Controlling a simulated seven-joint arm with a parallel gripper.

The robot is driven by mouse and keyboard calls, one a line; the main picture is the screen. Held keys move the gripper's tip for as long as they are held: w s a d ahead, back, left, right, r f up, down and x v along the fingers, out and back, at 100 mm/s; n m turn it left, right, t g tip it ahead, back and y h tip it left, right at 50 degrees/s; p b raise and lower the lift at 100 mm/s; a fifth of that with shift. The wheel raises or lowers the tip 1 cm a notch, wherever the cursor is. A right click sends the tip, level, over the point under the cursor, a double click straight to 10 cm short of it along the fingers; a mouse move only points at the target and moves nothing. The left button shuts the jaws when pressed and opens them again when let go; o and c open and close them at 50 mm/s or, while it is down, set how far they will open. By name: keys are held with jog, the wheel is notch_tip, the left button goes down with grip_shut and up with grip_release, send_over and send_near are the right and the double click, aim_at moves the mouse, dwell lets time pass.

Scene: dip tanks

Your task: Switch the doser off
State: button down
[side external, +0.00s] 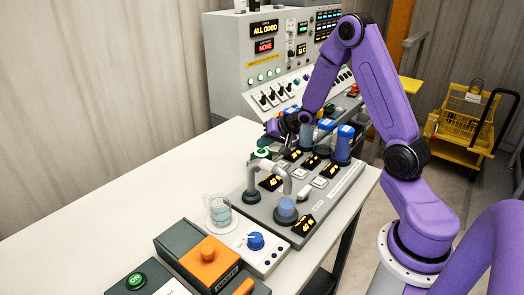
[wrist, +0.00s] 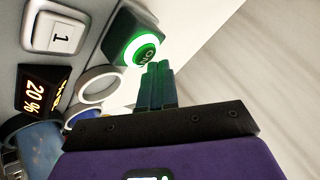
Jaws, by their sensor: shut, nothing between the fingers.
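A round button (wrist: 147,51) with a glowing green ring sits on a dark housing in the wrist view; its lettering is rotated and looks like "ON". A green-topped button (side external: 262,153) on the grey panel in the side view looks like the same one. My gripper (wrist: 157,72) is shut and empty, its fingertips appearing just beside the lit button; I cannot tell whether they touch it. In the side view my gripper (side external: 279,130) is over the panel's back left part, partly hidden by my wrist. No label in view clearly names the doser.
The grey panel (side external: 262,212) carries blue-capped bottles (side external: 344,143), "%" displays (wrist: 38,92) and a pale curved pipe (side external: 272,166). The white table (side external: 120,205) is clear at left.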

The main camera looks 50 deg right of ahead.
aim_at(264, 151)
jog(key=shift+f, duration=0.1)
dwell(0.3)
jog(key=shift+f, duration=0.35)
jog(key=shift+r, duration=0.4)
jog(key=shift+r, duration=0.1)
dwell(0.3)
jog(key=shift+r, duration=2.95)
